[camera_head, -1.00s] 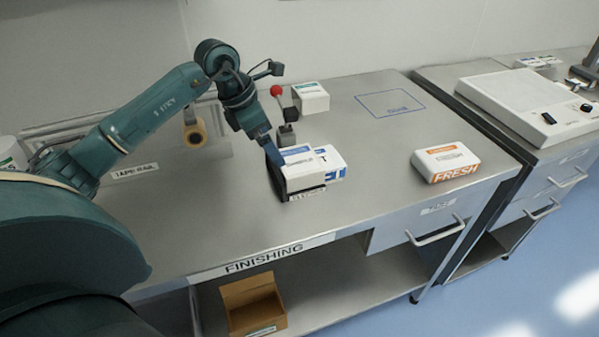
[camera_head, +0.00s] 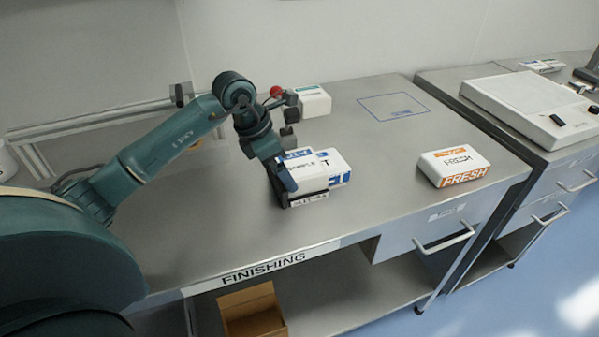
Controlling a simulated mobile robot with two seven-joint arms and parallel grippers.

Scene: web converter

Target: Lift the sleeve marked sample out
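A white sleeve with blue print and lettering that reads like SAMPLE (camera_head: 304,168) stands in a low dark holder (camera_head: 308,196) on the steel bench. A second white and blue sleeve (camera_head: 337,167) shows just behind it to the right. My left gripper (camera_head: 284,178) is at the left side of the lettered sleeve, with a dark blue finger against or very close to its left edge. The other finger is hidden, so I cannot tell whether it grips. My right gripper is out of view.
A white and orange FRESH pack (camera_head: 454,166) lies on the right of the bench (camera_head: 390,200). A white box (camera_head: 314,102) and a red-knobbed lever (camera_head: 277,92) stand behind the holder. A blue outlined square (camera_head: 394,107) at the back is empty. An open carton (camera_head: 252,312) sits below.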

